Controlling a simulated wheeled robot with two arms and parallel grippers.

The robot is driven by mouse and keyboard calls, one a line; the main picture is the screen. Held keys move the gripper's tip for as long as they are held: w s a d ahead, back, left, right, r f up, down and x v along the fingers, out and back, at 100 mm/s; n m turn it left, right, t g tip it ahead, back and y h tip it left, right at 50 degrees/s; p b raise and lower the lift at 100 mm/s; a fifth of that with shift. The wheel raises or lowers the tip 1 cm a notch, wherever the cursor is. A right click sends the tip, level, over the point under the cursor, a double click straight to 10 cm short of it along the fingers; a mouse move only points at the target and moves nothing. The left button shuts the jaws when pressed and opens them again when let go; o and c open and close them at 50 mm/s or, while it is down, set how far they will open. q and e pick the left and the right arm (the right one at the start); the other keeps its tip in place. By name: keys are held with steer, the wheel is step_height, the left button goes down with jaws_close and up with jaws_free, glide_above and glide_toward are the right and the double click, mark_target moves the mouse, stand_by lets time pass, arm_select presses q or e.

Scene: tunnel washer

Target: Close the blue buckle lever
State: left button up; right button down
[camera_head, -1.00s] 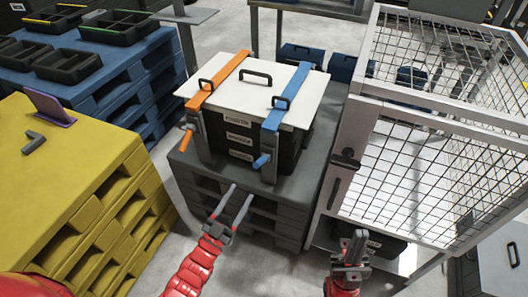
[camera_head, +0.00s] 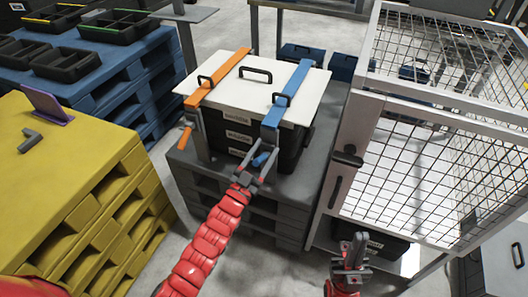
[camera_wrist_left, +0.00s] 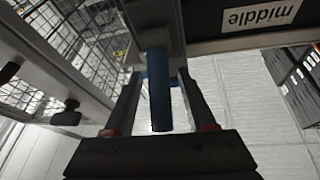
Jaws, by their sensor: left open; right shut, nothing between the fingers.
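The blue buckle lever (camera_head: 262,159) hangs at the front of the blue strap (camera_head: 288,93) on the black stacked boxes. In the left wrist view the lever (camera_wrist_left: 159,92) is a blue cylinder standing between the two fingers. My left gripper (camera_head: 262,150) is open, with a finger on either side of the lever; it also shows in the left wrist view (camera_wrist_left: 160,100). I cannot tell if a finger touches the lever. My right gripper (camera_head: 354,243) is shut and empty, low and to the right, away from the boxes.
An orange strap (camera_head: 220,79) with an orange lever (camera_head: 185,137) is left of the blue one. A white lid (camera_head: 240,95) tops the boxes on a grey pallet (camera_head: 205,178). A mesh cage (camera_head: 350,135) stands close on the right, a yellow pallet (camera_head: 85,150) on the left.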

arm_select(q)
jaws_close()
stand_by(1.3)
